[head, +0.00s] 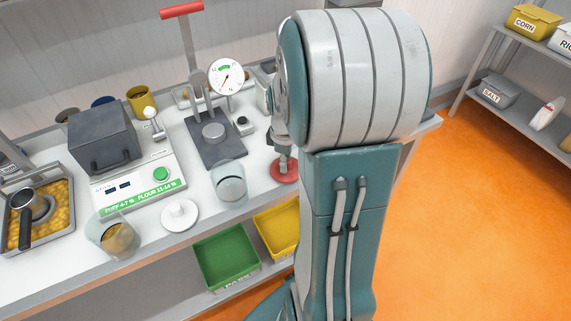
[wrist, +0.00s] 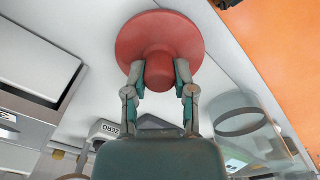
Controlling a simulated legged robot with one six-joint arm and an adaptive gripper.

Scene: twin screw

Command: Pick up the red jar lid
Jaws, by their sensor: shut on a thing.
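The red jar lid (wrist: 160,38) is a round disc with a knob, seen large at the top of the wrist view. My gripper (wrist: 160,72) is shut on the lid's knob, with one finger on each side. In the head view the lid (head: 284,171) shows beside my arm, at the right part of the white counter. My gripper (head: 283,160) comes down onto it from above there. I cannot tell whether the lid touches the counter. Part of my arm covers the area to its right.
An empty glass jar (head: 229,182) stands just left of the lid. A white lid (head: 180,215) and a jar with yellow contents (head: 118,238) are farther left. A dial gauge stand (head: 225,77) is behind. Green (head: 228,256) and yellow (head: 277,228) bins sit below the counter's front edge.

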